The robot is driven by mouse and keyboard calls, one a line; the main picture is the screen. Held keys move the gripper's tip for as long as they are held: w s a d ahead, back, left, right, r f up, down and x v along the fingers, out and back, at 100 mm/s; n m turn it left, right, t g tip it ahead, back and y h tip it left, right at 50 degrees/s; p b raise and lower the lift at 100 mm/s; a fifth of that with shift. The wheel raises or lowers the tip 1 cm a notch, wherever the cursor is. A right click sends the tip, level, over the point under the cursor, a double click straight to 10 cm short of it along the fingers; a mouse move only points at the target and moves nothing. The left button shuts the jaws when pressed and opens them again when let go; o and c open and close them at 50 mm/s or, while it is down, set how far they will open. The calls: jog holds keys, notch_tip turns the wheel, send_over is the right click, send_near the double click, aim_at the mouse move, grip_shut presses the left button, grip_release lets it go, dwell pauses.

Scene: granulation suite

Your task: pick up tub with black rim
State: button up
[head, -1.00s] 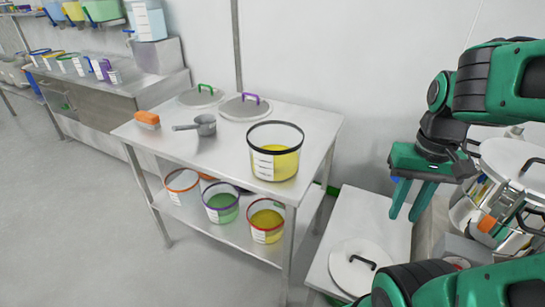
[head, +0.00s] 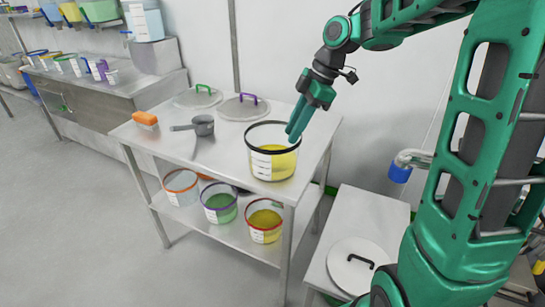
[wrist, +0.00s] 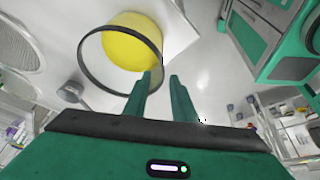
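The tub with black rim (head: 273,163) stands upright near the front right corner of the metal table's top, with yellow contents inside. My gripper (head: 293,133) is at the tub's right rim, its fingers pointing down and left. In the wrist view the tub (wrist: 122,52) shows from above, its rim running close to the left fingertip. I cannot tell whether a finger touches the rim or whether the tub's wall lies in line with the gap.
On the table top (head: 232,168) are a grey scoop (head: 201,125), an orange brush (head: 145,119) and two lids (head: 244,107). Several tubs (head: 220,202) sit on the shelf below. A lower surface with a white lid (head: 352,268) stands to the right.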

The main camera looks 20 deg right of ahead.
send_over(277, 162)
jog(key=d, duration=0.2)
notch_tip(277, 162, down, 4)
jog(key=shift+d+f, duration=0.1)
jog(key=shift+f, duration=0.15)
jog(key=shift+x, duration=2.9)
jog(key=shift+s, duration=0.2)
grip_shut()
